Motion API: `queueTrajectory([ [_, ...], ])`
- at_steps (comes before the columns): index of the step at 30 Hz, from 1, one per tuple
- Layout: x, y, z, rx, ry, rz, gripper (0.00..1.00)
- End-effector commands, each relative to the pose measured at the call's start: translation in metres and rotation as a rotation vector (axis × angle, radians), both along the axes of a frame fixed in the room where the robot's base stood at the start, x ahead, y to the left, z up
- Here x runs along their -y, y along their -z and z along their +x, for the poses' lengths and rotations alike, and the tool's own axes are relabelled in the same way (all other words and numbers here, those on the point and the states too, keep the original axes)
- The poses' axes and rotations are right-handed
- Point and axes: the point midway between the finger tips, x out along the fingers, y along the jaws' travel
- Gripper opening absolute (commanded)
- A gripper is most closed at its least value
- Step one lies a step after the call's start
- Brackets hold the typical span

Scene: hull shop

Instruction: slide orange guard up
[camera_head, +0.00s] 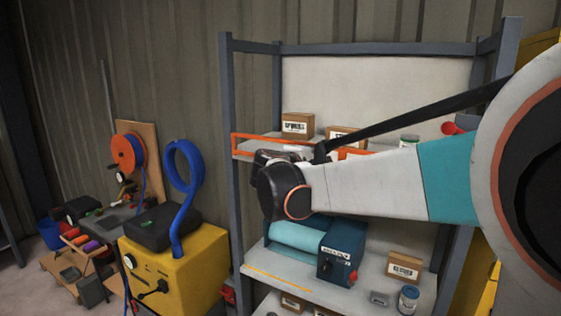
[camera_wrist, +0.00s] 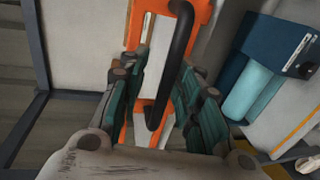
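The orange guard (camera_head: 244,137) is a flat orange frame along the front of the upper shelf in the head view. My arm hides its middle. In the wrist view the orange guard (camera_wrist: 133,28) runs up the picture and carries a curved black handle (camera_wrist: 181,42). My gripper (camera_wrist: 163,72) has its two green-padded fingers apart, one on each side of the handle. The handle lies between them, nearer the right finger; I cannot tell whether they touch. In the head view my gripper (camera_head: 277,157) is at the guard, with its fingers mostly hidden.
Cardboard boxes (camera_head: 297,124) stand on the upper shelf behind the guard. Below it, a dark blue unit with a teal roll (camera_head: 296,238) sits on the lower shelf (camera_head: 372,283). A grey rack post (camera_head: 233,185) is left of my gripper. A yellow machine (camera_head: 190,270) stands further left.

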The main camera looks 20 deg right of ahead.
Motion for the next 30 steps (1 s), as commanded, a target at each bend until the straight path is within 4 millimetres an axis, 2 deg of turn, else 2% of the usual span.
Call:
queueTrajectory([
  [7,0.0,0.001,-0.001,0.0,0.001,0.003,0.3],
  [11,-0.008,-0.001,-0.007,-0.001,0.001,0.002,0.3],
  [24,-0.073,-0.017,-0.057,-0.001,-0.003,0.003,0.3],
  [30,-0.089,-0.021,-0.07,-0.001,-0.002,0.002,0.3],
])
